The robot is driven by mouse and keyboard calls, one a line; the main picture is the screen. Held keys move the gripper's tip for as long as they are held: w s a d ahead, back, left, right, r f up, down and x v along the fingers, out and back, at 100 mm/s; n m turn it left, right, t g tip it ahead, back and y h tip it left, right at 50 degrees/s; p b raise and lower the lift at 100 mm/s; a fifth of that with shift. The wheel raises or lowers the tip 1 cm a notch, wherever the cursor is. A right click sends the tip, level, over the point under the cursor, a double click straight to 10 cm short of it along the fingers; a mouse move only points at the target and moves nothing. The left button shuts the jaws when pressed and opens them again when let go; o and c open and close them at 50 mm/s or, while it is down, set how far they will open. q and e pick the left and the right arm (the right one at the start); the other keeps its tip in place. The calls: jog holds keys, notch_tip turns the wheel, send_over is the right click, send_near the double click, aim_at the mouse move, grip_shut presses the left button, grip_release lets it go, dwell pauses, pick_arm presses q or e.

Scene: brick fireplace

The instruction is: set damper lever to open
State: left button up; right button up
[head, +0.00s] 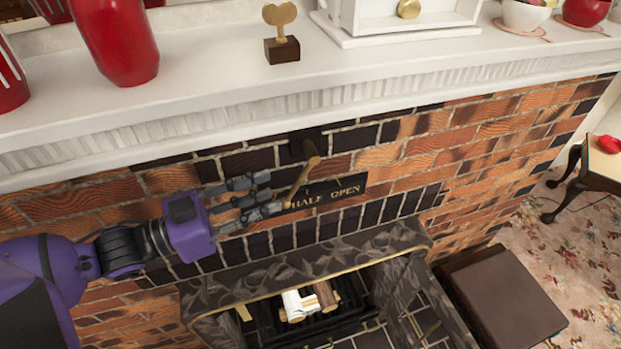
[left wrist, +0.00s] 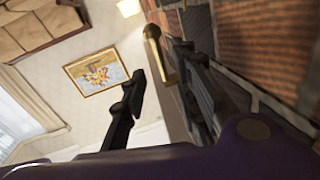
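The damper lever (head: 303,180) is a thin brass bar hanging from a dark mount (head: 306,146) on the brick under the mantel. It slants down and left, its lower end at the left of the lettering on a dark plate (head: 345,190). I read "HALF OPEN" there; the plate's left part is hard to make out. My left gripper (head: 273,193) is open, its fingertips just left of the lever's lower end. In the left wrist view the brass lever (left wrist: 154,48) shows near the right-hand finger of the open gripper (left wrist: 158,66). I cannot tell whether they touch. My right gripper is not in view.
Below is the firebox with logs (head: 310,301). A brown box (head: 503,300) stands at lower right.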

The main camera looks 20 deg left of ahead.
aim_at(294, 187)
pick_arm(q)
jog(key=shift+x, duration=3.65)
grip_shut()
